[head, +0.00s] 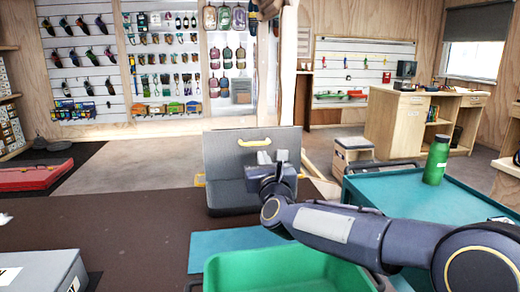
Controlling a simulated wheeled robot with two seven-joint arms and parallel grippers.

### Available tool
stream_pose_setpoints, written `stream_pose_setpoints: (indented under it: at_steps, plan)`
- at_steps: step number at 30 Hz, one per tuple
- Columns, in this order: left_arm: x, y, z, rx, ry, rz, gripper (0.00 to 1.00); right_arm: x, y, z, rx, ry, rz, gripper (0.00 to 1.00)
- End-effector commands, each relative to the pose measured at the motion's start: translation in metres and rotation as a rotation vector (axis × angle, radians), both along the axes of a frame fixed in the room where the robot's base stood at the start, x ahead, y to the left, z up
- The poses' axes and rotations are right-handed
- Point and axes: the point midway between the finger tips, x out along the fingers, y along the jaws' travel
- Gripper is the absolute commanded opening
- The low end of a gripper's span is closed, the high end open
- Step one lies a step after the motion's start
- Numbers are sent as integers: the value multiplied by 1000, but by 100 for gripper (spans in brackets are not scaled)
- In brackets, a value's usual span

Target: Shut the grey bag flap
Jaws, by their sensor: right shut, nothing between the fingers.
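The grey bag (228,196) sits on the dark brown surface in the middle of the head view. Its flap (223,152) stands raised at the back, with a yellow handle strip (255,143) near its top edge. My right gripper (264,158) is in front of the flap's right half, over the bag. Its fingers are shut with nothing between them. The gripper and wrist hide part of the flap and the bag's right side. I cannot tell whether the fingertips touch the flap. My left gripper is not in view.
A green crate (225,268) stands in front of the bag, beside a teal mat (218,241). A teal table (385,190) with a green bottle (436,160) is at right. A grey box (45,270) is at lower left.

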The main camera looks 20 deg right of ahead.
Motion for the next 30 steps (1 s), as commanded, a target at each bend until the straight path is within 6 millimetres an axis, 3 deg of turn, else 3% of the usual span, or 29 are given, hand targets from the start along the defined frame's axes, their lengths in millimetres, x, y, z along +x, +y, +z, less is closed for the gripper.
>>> stream_pose_setpoints:
  at_steps: [3,9,23,30]
  plan:
    - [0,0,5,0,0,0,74,21,-5,4,0,2,0,0]
    - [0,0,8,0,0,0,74,41,-10,7,0,1,1,0]
    - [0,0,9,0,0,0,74,45,-11,8,0,1,1,0]
    - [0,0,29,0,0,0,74,57,-16,16,11,42,0,0]
